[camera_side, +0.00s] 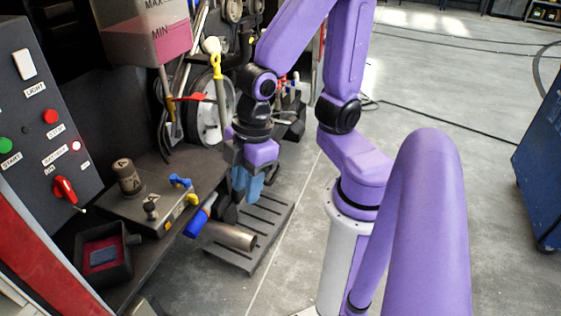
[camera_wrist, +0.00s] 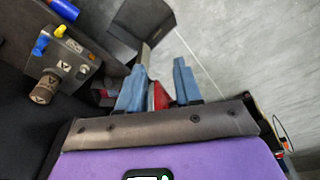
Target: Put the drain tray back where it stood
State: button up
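My gripper (camera_side: 246,186) hangs above the floor beside the bench, pointing down. In the wrist view its two blue fingers (camera_wrist: 160,82) stand apart with a clear gap. A dark grey box-like thing (camera_wrist: 122,43) lies just past the fingertips, with a pale strip running from it towards the left finger; I cannot tell whether they touch. A dark shape also shows beside the fingers in the side view (camera_side: 228,213). I cannot tell whether this is the drain tray. A black open tray (camera_side: 119,270) with a reddish inside and a dark blue piece in it stands at the lower left.
A slatted dark platform (camera_side: 270,218) lies on the floor below the gripper, with a metal pipe (camera_side: 230,237) above it. A block with knobs (camera_side: 128,205) and a blue cylinder (camera_side: 197,222) are to the left. The grey floor (camera_side: 440,95) at right is mostly clear.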

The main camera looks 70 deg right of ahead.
jog(key=s+d+r+g+h, duration=0.1)
jog(key=s+d+r, duration=0.1)
jog(key=s+d, duration=0.3)
jog(key=shift+r, duration=0.3)
dwell(0.9)
